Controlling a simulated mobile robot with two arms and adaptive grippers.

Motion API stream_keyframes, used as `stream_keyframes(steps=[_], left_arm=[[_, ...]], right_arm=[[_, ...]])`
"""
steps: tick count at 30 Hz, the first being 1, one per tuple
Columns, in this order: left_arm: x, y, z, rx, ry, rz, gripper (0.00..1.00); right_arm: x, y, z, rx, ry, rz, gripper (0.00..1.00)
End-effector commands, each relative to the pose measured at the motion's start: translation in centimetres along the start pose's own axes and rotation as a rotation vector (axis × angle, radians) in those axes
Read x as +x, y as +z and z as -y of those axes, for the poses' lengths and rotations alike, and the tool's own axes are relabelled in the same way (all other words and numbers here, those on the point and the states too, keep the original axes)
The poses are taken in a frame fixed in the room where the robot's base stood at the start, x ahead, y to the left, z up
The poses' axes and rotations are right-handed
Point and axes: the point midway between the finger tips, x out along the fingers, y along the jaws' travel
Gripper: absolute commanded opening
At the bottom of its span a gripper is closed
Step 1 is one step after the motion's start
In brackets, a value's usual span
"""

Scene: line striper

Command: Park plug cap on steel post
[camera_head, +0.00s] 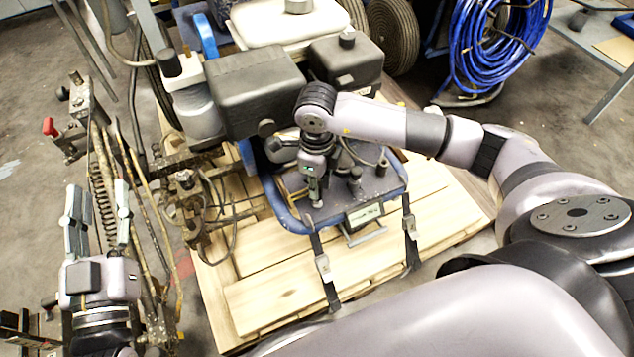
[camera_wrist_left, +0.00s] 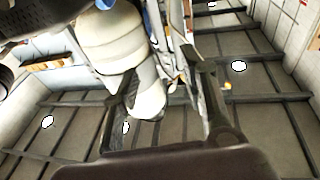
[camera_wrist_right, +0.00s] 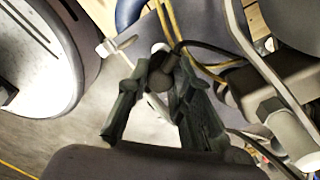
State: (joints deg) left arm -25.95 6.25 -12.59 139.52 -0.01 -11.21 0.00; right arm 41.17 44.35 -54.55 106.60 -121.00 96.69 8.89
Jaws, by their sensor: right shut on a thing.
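My right gripper (camera_head: 315,198) points down over the blue-framed deck of the line striper. In the right wrist view its fingers (camera_wrist_right: 163,95) are closed around a dark rounded plug cap (camera_wrist_right: 162,78) with a black cable running off to the right. A small pale round end (camera_wrist_right: 160,47) shows just beyond the cap; it may be the steel post, but I cannot tell whether the cap touches it. In the head view the gripper hides the cap. My left gripper (camera_head: 97,205) is open and empty, off to the left; its spread fingers show in the left wrist view (camera_wrist_left: 165,105).
The striper's black engine boxes (camera_head: 255,90) stand close behind my right gripper. A dark knob (camera_head: 355,174) rises beside it. The machine sits on a wooden pallet (camera_head: 285,290) with straps. Rods and a spring (camera_head: 105,205) stand near my left gripper. A blue hose coil (camera_head: 495,45) is at back right.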

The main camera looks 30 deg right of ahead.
Motion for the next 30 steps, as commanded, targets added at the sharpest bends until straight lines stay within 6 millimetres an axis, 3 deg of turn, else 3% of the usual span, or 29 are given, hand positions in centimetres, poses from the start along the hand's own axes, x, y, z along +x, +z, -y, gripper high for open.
stream_keyframes(steps=[30], left_arm=[[0.08,-0.89,-0.17,-0.002,0.003,-0.048,0.4]], right_arm=[[0.23,0.0,0.02,0.0,0.0,0.0,0.0]])
